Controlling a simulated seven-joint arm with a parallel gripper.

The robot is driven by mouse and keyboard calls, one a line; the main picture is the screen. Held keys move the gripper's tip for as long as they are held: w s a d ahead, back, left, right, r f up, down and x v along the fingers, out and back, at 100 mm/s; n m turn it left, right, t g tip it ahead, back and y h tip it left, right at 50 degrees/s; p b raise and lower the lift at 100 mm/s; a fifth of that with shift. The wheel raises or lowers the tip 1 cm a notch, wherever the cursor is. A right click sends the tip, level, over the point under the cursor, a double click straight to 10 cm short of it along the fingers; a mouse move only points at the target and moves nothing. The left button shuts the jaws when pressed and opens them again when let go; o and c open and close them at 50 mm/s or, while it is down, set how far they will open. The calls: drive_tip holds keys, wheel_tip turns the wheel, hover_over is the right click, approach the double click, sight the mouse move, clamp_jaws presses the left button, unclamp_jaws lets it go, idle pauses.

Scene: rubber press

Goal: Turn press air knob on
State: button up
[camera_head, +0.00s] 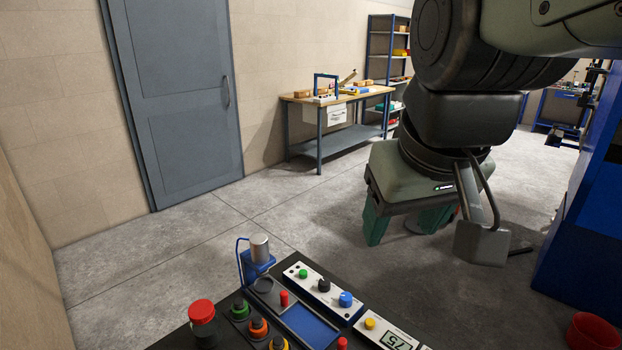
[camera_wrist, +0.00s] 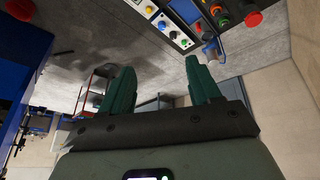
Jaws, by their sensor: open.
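My gripper (camera_head: 402,225) hangs open and empty in the head view, with its green fingers pointing down over the floor, beyond and to the right of the control panel. In the wrist view my gripper (camera_wrist: 158,67) also shows nothing between its fingers. The panel's white strip carries a green button (camera_head: 303,273), a black knob (camera_head: 323,285) and a blue knob (camera_head: 345,298). A blue fitting with a grey cylindrical top (camera_head: 260,247) stands at the panel's far edge. I cannot read labels telling which is the press air knob, nor its setting.
A red mushroom button (camera_head: 202,310) and several coloured buttons crowd the panel's left part. A digital display (camera_head: 398,340) sits at right. Open floor lies behind the panel.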

drive_tip(key=w+f+n+g, duration=0.2)
drive_tip(key=w+f+n, duration=0.15)
drive_tip(key=w, duration=0.75)
drive_tip(key=n+g, duration=0.3)
drive_tip(key=n, duration=0.3)
hover_over(346, 296)
wheel_tip(346, 296, down, 26)
wheel_tip(346, 296, down, 12)
drive_tip(key=shift+r, duration=0.2)
drive_tip(key=shift+c, duration=0.3)
drive_tip(key=c, duration=1)
